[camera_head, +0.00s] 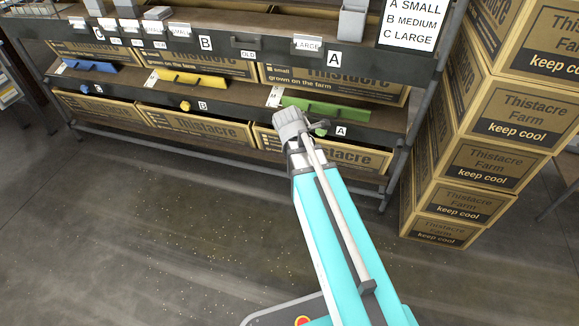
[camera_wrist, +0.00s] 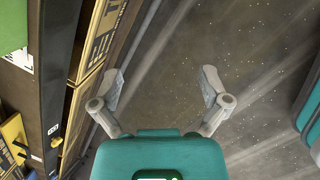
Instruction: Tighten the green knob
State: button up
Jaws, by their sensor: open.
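The green knob (camera_head: 321,130) seems to show in the head view as a small dark green shape beside the A label on the lower rail, partly covered by the end of my arm. I cannot make it out in the wrist view. My gripper (camera_wrist: 162,82) is open and empty in the wrist view, its two grey fingers spread wide over the floor. The rack's rail and boxes lie to its left there. In the head view my wrist is in front of the rail near the knob, and the fingers are hard to tell.
The green drawer front (camera_head: 326,108) is above the rail. The yellow knob (camera_head: 185,105) and blue knob (camera_head: 85,89) sit farther left. Thistacre boxes (camera_head: 195,127) fill the lower shelf. Stacked boxes (camera_head: 473,160) stand right of the rack. The floor in front is clear.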

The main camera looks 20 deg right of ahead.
jog(key=s+a+m+g+y+p, duration=0.2)
jog(key=s+a+m, duration=0.5)
jog(key=m, duration=0.5)
jog(key=shift+s+r+m+g+y, duration=0.3)
jog(key=shift+s+m+y, duration=0.1)
jog(key=shift+s, duration=0.25)
jog(key=shift+f, duration=0.1)
